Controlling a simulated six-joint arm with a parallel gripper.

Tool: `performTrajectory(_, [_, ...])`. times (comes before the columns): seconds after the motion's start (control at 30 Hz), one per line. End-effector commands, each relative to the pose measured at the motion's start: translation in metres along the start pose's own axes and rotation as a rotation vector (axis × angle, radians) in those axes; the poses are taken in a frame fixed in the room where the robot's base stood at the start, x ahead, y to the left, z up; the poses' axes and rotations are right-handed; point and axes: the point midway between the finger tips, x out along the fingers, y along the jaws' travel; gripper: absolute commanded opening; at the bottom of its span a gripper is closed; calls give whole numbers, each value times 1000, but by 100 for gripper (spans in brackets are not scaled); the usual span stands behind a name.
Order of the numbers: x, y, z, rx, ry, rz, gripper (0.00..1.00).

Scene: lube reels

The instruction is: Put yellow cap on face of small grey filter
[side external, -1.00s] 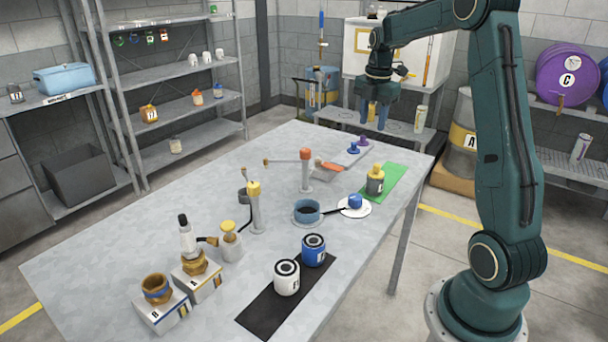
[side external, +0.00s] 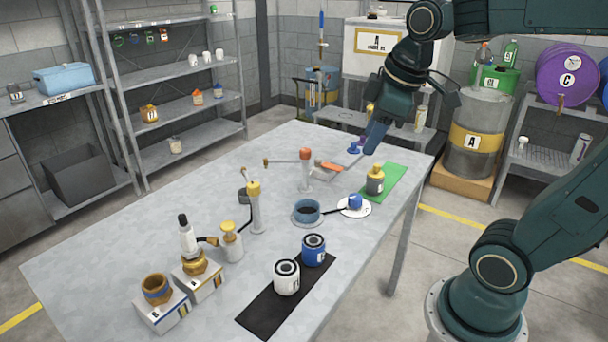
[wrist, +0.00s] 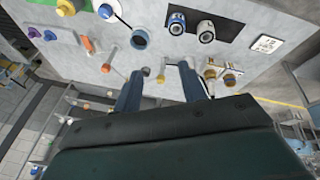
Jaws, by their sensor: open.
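A small dark grey cylinder (side external: 375,187) stands upright on the green mat (side external: 402,180) at the table's right side. A yellow cap-like top (side external: 376,170) sits on its upper end; I cannot tell whether it is a separate part. The yellow top also shows at the upper left of the wrist view (wrist: 66,7). My gripper (side external: 373,147) is tilted above the far right part of the table, above and behind the grey cylinder in the side view. In the wrist view its two fingers (wrist: 162,70) are apart, with nothing held between them.
A white disc (side external: 347,212) with a blue piece (side external: 355,201) and a blue-grey cup (side external: 307,211) lie nearby. Blue and white canisters (side external: 287,278) stand on a black mat. An orange-topped post (side external: 305,170) and a yellow-topped post (side external: 255,210) rise from the table. Blue and purple knobs (side external: 354,148) sit behind.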

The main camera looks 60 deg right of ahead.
Motion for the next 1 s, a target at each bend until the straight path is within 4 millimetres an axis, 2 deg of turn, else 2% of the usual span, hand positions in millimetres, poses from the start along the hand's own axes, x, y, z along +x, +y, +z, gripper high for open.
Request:
performTrajectory(0.03, [-3, -13, 6, 41, 21, 1, 41])
performTrajectory(0.2, [-7, -48, 26, 212, 83, -9, 41])
performTrajectory(0.4, [-5, -74, 46, 364, 131, -33, 41])
performTrajectory(0.6, [-3, -82, 53, 424, 146, -45, 41])
performTrajectory(1.0, [-3, -82, 53, 426, 146, -45, 41])
